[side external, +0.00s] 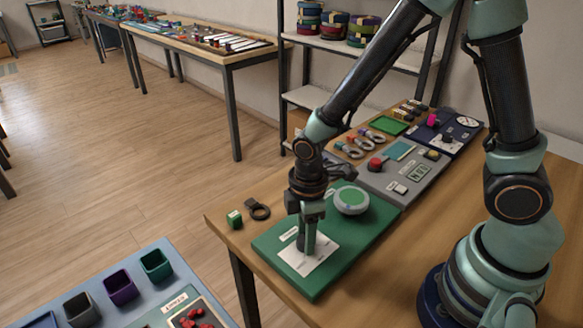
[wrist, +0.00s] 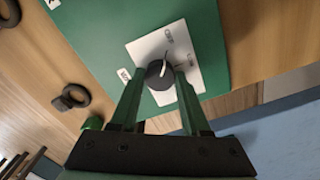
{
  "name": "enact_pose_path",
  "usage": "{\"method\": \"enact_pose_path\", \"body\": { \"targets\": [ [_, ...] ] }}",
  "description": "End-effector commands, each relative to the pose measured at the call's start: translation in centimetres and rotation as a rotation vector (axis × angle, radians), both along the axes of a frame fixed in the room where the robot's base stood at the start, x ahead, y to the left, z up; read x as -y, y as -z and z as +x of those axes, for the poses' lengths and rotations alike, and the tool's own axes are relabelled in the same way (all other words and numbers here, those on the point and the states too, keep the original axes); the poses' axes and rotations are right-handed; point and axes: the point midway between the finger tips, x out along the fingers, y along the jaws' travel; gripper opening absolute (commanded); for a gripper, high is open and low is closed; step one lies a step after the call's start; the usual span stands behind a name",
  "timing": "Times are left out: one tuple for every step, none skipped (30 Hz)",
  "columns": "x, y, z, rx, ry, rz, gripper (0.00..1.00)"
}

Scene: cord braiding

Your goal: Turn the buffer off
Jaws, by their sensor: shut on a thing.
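The buffer is a green board (side external: 268,240) with a round pale disc with a green centre (side external: 352,198) and a white label plate (side external: 322,257). In the wrist view, a dark round knob (wrist: 157,77) stands on the white plate (wrist: 150,48). Its white pointer line points up, roughly toward a label that seems to read OFF. Other small labels sit to its left and right. My gripper (wrist: 161,74) has a finger on each side of the knob and is shut on it. In the side view my gripper (side external: 308,246) points down onto the plate and hides the knob.
A small green block (side external: 234,219) and a dark ring (side external: 259,210) lie left of the board. A grey panel with a red button (side external: 375,163) stands behind it. A blue tray with cups (side external: 122,288) is at the lower left. A shelf (side external: 330,40) stands behind.

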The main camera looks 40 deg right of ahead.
Motion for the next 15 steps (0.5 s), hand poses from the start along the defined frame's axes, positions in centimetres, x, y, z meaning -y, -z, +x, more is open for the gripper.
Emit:
{"method": "enact_pose_path", "body": {
  "targets": [
    [-0.03, -0.03, 0.05, 0.001, -0.006, 0.000, 0.00],
    [-0.03, -0.03, 0.05, 0.001, -0.009, 0.000, 0.00],
    [-0.04, -0.03, 0.06, 0.001, -0.013, 0.000, 0.00],
    [-0.04, -0.03, 0.06, 0.001, -0.014, 0.000, 0.00],
    [-0.04, -0.03, 0.06, 0.001, -0.016, 0.000, 0.00],
    [-0.04, -0.03, 0.06, 0.001, -0.017, 0.000, 0.00],
    [-0.04, -0.03, 0.06, 0.001, -0.018, 0.000, 0.00],
    [-0.04, -0.03, 0.06, 0.001, -0.018, 0.000, 0.00],
    [-0.04, -0.03, 0.06, 0.001, -0.018, 0.000, 0.00],
    [-0.04, -0.03, 0.06, 0.001, -0.018, 0.000, 0.00],
    [-0.04, -0.03, 0.06, 0.001, -0.018, 0.000, 0.00],
    [-0.04, -0.03, 0.05, 0.001, -0.018, 0.000, 0.00],
    [-0.04, -0.03, 0.05, 0.001, -0.018, 0.000, 0.00],
    [-0.04, -0.03, 0.05, 0.001, -0.018, 0.000, 0.00],
    [-0.04, -0.03, 0.05, 0.001, -0.018, 0.000, 0.50]
  ]
}}
